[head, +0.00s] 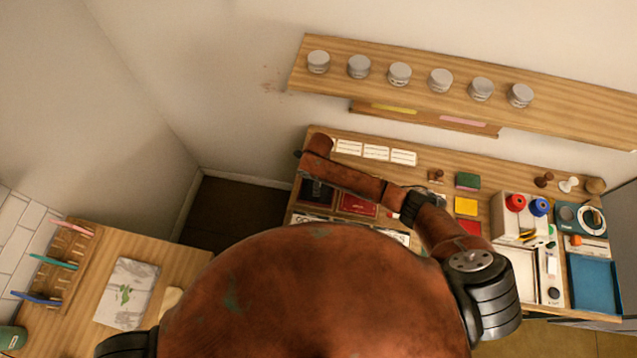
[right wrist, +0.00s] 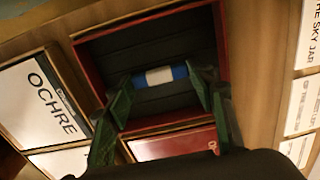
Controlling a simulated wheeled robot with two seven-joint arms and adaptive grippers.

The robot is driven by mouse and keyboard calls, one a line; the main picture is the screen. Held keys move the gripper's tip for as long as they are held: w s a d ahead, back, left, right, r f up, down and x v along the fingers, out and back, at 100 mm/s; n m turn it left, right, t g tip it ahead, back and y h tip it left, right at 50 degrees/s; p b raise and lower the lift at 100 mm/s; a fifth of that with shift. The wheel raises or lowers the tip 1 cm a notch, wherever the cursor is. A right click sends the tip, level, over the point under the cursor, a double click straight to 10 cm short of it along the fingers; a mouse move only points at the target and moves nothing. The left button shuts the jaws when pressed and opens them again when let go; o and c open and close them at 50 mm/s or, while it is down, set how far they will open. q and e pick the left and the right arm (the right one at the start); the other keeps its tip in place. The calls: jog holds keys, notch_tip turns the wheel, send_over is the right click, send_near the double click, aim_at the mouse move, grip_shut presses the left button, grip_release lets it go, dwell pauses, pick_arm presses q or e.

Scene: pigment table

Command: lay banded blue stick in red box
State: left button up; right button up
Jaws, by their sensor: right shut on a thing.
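The red box (right wrist: 226,50) is open in the right wrist view, with red walls and a dark ribbed inside. In the head view the box (head: 312,195) lies partly under my right arm. The banded blue stick (right wrist: 180,72), blue with a white band, is between the green fingers of my right gripper (right wrist: 160,80). The gripper is shut on it. The stick lies crosswise within the box outline; its height above the floor is unclear. My right gripper is hidden behind its arm in the head view. My left gripper is not in view.
A red panel with lettering (right wrist: 180,145) adjoins the box's near side. In the head view, a rack of coloured sticks (head: 68,262) stands on the left table.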

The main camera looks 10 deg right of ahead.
jog(key=o, duration=0.9)
notch_tip(320, 180, up, 12)
jog(key=shift+r, duration=0.1)
